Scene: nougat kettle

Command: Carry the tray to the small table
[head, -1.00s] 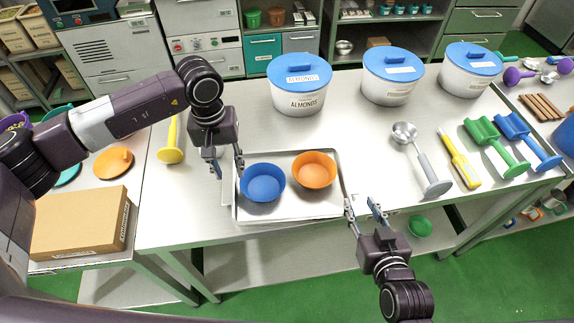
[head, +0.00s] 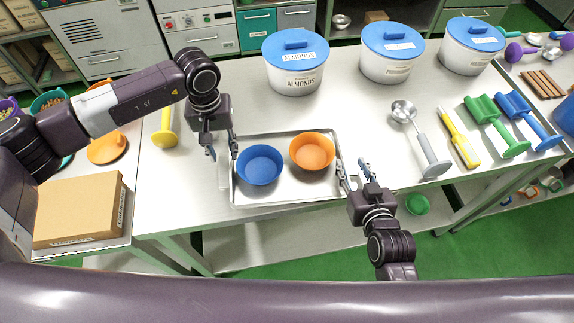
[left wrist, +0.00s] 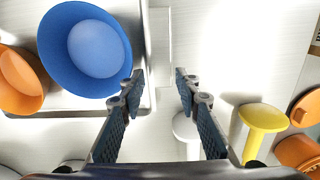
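The metal tray (head: 288,198) lies flat on the long steel table. It carries a blue bowl (head: 260,166) and an orange bowl (head: 312,152). In the left wrist view the blue bowl (left wrist: 85,50) and the tray's corner (left wrist: 148,100) show beside the left finger. My left gripper (head: 222,147) is at the tray's left edge, fingers apart, nothing held between them. My right gripper (head: 353,170) is at the tray's right edge, fingers apart; whether one touches the rim is unclear. A lower side table (head: 128,238) stands at the left.
A cardboard box (head: 80,210) and an orange lid (head: 107,148) occupy the side table. A yellow tool (head: 165,130) stands left of my left gripper. White tubs with blue lids (head: 295,70) stand behind the tray. A ladle (head: 425,145) and scoops lie at the right.

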